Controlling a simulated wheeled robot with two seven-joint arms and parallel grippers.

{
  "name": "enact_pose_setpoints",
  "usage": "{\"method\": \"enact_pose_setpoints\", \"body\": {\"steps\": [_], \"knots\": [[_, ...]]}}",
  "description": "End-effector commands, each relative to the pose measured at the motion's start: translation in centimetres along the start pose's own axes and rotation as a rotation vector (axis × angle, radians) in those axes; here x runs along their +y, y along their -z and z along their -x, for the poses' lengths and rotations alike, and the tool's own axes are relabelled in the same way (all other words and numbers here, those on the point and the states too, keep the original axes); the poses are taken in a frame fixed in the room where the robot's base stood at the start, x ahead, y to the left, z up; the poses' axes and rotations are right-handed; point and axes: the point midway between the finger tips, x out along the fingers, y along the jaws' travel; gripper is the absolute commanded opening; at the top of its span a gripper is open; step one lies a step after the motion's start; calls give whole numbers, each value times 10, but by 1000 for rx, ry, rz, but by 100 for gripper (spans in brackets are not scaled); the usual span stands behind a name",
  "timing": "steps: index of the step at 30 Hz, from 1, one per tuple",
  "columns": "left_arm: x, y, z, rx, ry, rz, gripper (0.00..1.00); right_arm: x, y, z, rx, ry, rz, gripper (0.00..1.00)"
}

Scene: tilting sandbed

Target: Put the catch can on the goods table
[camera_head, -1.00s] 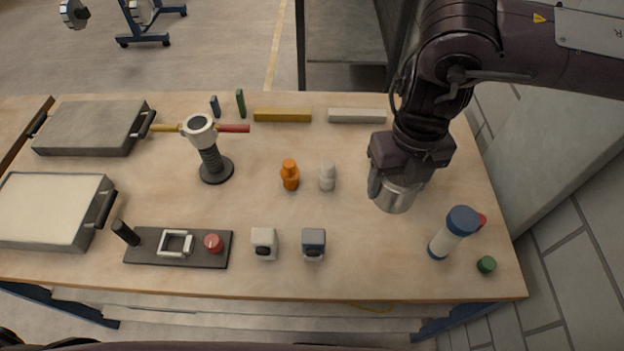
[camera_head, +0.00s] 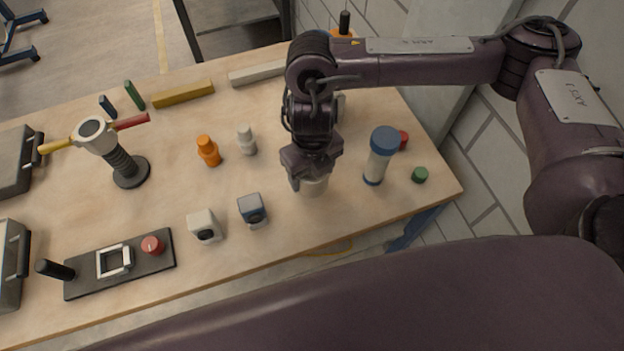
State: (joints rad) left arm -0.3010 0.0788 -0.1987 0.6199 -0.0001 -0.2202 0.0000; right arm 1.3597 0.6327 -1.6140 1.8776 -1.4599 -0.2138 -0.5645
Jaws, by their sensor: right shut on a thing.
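My right gripper (camera_head: 308,172) is shut on the catch can (camera_head: 314,187), a pale grey metal cylinder mostly hidden under the jaws. The can shows just below the fingers, over the right part of the wooden table (camera_head: 290,222). I cannot tell whether its base touches the table. My left gripper is out of view. I cannot tell which surface is the goods table.
A blue-capped tube (camera_head: 380,156) stands right of the can, with red and green caps (camera_head: 420,175) nearby. A dark-framed stand (camera_head: 240,38) is behind.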

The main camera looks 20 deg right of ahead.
Motion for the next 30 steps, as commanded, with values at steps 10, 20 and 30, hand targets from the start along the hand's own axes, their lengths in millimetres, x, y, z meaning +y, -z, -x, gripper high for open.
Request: {"method": "enact_pose_setpoints", "body": {"steps": [10, 20, 30], "knots": [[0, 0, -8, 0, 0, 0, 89, 0, 0, -35, 1, 0, 0, 33], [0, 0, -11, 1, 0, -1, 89, 0, 0, -39, 1, 0, 0, 65], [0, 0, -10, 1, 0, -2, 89, 0, 0, -38, 1, 1, 0, 86]]}}
